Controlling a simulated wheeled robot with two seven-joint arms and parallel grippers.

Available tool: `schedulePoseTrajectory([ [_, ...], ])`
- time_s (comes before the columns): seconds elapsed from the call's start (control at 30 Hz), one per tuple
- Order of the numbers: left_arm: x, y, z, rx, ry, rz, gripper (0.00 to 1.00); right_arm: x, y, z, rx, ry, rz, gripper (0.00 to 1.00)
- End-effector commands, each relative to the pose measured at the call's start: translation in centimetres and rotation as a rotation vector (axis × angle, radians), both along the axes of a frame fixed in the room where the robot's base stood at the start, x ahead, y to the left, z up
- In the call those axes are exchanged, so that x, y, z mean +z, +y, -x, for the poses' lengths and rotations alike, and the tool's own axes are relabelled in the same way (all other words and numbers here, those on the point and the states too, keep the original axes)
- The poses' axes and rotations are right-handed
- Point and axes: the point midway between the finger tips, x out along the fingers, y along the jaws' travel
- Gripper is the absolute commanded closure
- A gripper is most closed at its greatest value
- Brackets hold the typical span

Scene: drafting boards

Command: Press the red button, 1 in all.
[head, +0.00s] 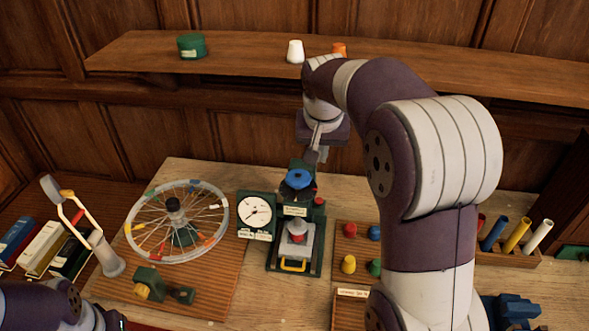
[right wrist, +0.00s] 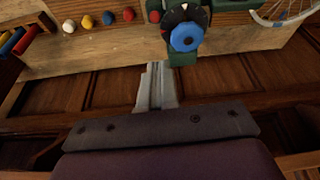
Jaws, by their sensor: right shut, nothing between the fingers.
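The red button (head: 319,201) shows as a small red spot on the right side of the green device (head: 273,258), just below its blue knob (head: 298,178). In the right wrist view the red button (right wrist: 155,16) lies beyond my fingertips, left of the blue knob (right wrist: 187,37). My right gripper (head: 313,158) points down behind and above the device, shut and empty, apart from the button. Its shut fingers (right wrist: 156,68) also show in the right wrist view.
A dial gauge (head: 256,216) and a spoked wheel (head: 178,222) stand left of the device. Coloured pegs (head: 349,264) sit on a board at right, partly behind my right arm. A wooden shelf (head: 240,56) with small items runs behind.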

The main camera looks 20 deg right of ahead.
Motion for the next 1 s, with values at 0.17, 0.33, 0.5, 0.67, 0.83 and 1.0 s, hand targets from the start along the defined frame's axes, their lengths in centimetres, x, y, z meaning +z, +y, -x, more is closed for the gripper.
schedulePoseTrajectory([
  [0.17,-0.2,0.0,0.0,0.0,0.0,0.0,1.0,-0.2,0.0,0.7,-0.061,0.029,-0.016,1.0],
  [0.33,-0.2,0.0,0.0,0.0,0.0,0.0,1.0,-0.2,0.0,0.7,-0.059,0.029,-0.016,1.0],
  [0.5,-0.7,0.0,0.0,0.0,0.0,0.0,1.0,-1.3,-0.1,0.6,-0.059,0.03,-0.016,1.0],
  [0.67,-0.6,0.0,0.0,0.0,0.001,0.0,1.0,-3.6,-0.5,-0.1,-0.058,0.034,-0.016,1.0],
  [0.83,0.5,0.0,0.0,0.0,-0.001,0.0,1.0,-7.1,-1.1,-1.0,-0.059,0.034,-0.018,1.0],
  [1.0,1.5,0.0,0.0,0.0,0.0,0.0,1.0,-10.4,-1.4,-1.6,-0.056,0.034,-0.017,1.0],
])
